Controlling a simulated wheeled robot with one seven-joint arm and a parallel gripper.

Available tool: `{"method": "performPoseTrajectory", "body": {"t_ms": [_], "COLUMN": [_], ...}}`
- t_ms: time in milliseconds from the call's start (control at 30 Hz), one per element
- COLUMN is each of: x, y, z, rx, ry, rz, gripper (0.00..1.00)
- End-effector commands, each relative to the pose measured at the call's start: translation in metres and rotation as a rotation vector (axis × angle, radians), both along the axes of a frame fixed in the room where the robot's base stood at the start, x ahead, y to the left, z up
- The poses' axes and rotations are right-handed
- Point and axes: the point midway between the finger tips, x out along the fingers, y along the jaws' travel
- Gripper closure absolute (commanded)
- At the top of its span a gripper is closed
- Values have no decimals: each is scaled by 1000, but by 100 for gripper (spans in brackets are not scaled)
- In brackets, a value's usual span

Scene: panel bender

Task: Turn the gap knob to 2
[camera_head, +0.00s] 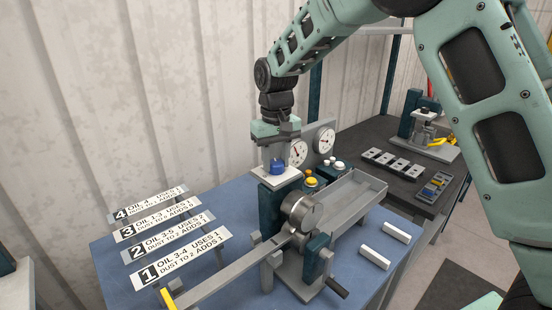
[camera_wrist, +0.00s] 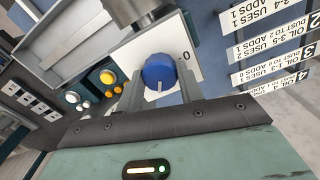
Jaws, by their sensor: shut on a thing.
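The gap knob (camera_head: 277,168) is blue and sits on a white plate (camera_head: 265,178) on top of a dark post of the bender. It also shows in the wrist view, where the knob (camera_wrist: 158,70) has a white pointer line toward the picture's bottom. A "0" is printed on the plate (camera_wrist: 186,57) to the right of the knob; other marks are hidden or not readable. My gripper (camera_head: 276,160) is above the post, pointing down. In the wrist view its fingers (camera_wrist: 160,82) stand on both sides of the knob, shut on it.
Two dial gauges (camera_head: 299,152) stand close behind my gripper. Orange and white buttons (camera_head: 311,181) and a grey tray (camera_head: 345,200) lie to the right. A metal roller (camera_head: 301,212) is in front. Numbered oil signs (camera_head: 178,236) stand left on the blue table (camera_head: 225,285).

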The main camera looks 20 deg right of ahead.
Motion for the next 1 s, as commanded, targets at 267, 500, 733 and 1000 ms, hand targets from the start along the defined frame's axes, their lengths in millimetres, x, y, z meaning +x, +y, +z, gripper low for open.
{"method": "performPoseTrajectory", "body": {"t_ms": [267,500,733,1000], "x": [1,1,1,1], "y": [0,0,0,0], "z": [2,1,1,25], "rx": [1,1,0,2], "ry": [-5,-5,-3,-7], "rz": [-5,-4,-4,-3], "gripper": [86,41,41,41]}}
